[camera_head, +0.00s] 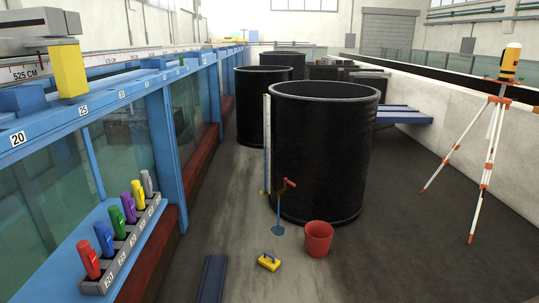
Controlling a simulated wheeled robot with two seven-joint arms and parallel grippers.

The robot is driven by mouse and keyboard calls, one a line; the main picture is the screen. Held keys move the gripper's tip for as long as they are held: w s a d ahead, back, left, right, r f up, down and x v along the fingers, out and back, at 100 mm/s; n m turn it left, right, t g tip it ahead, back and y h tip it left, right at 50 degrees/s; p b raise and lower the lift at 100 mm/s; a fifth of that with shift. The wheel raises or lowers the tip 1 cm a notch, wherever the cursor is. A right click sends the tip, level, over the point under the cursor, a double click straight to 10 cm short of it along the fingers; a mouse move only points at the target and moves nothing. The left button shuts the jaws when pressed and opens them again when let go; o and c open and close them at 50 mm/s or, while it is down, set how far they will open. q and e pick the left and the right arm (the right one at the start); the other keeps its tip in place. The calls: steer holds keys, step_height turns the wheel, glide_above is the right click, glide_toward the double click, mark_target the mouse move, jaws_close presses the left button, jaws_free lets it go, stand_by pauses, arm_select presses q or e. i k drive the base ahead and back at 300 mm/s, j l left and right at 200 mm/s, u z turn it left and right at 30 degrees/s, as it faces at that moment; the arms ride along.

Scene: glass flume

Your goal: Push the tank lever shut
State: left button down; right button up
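A large black open-topped tank (322,150) stands on the concrete floor in the middle of the head view. A small red lever (289,183) shows at its lower front left, tilted, beside a thin upright stem (279,208) that runs down to a pale blue disc (278,231) near the floor. At this size I cannot tell whether the lever is open or shut. Neither of my grippers is in view, and nothing touches the lever.
A red bucket (318,239) and a yellow block with a handle (269,262) stand on the floor in front of the tank. A blue-framed glass flume (165,140) with a rack of coloured bottles (126,243) runs along the left. A tripod (490,150) stands right; floor between is clear.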

mark_target(285, 180)
steer(key=i+z, duration=0.1)
steer(key=i, duration=0.45)
steer(key=i+z, duration=0.15)
steer(key=i, duration=0.45)
steer(key=i+j+z, duration=0.1)
steer(key=i, duration=0.45)
steer(key=i+j+z, duration=0.15)
steer(key=i, duration=0.45)
